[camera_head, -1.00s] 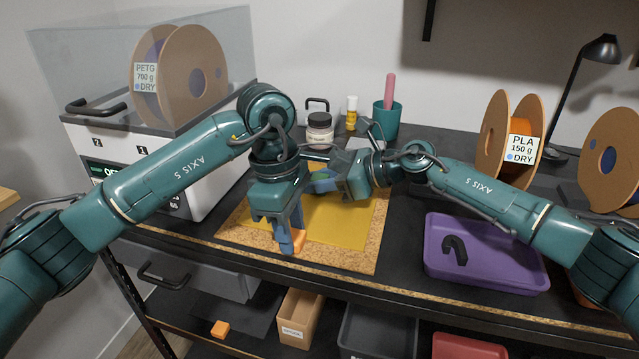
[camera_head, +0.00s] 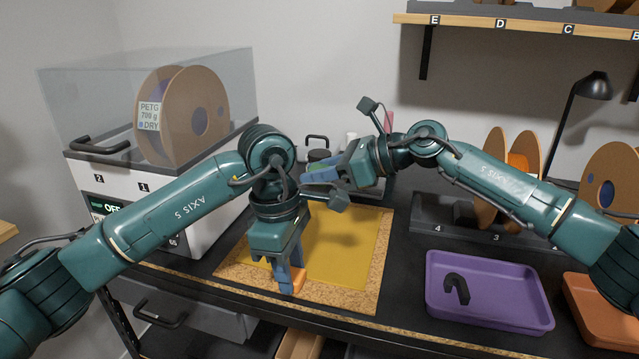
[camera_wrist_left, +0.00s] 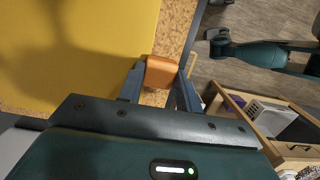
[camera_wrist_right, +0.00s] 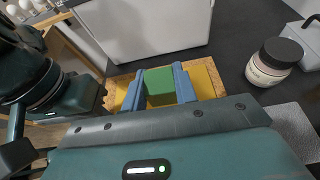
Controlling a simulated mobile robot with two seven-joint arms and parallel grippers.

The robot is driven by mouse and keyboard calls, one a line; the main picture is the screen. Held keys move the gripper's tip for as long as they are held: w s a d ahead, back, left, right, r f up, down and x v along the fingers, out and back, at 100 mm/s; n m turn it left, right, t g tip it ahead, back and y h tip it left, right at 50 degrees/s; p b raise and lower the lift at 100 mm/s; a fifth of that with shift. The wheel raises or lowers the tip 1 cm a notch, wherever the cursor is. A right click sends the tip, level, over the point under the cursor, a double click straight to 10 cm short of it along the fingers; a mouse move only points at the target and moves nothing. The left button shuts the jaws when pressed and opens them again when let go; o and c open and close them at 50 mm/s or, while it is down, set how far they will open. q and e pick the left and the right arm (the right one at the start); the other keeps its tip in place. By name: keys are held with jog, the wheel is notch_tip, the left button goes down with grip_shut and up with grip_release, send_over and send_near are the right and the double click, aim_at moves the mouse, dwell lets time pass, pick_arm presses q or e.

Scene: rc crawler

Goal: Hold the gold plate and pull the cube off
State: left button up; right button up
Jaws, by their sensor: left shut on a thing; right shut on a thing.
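The gold plate (camera_head: 350,240) lies flat on a cork mat (camera_head: 362,296) on the dark bench. An orange tab (camera_wrist_left: 160,72) sits at the plate's front edge. My left gripper (camera_head: 290,281) points down and is shut on this orange tab, with a finger on either side in the left wrist view. The green cube (camera_wrist_right: 160,85) is between the blue fingers of my right gripper (camera_head: 316,178), which is shut on it. In the head view the right gripper is raised above the plate's far part, and the cube is mostly hidden. The cube appears clear of the plate.
A purple tray (camera_head: 490,318) with a black hook-shaped part stands at right, beside an orange tray (camera_head: 598,310). The dryer box (camera_head: 185,215) with a spool is at left. A lidded jar (camera_wrist_right: 272,62) stands behind the mat. Spools line the back right.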

pick_arm(q)
jog(key=o, duration=1.2)
jog(key=shift+r, duration=0.15)
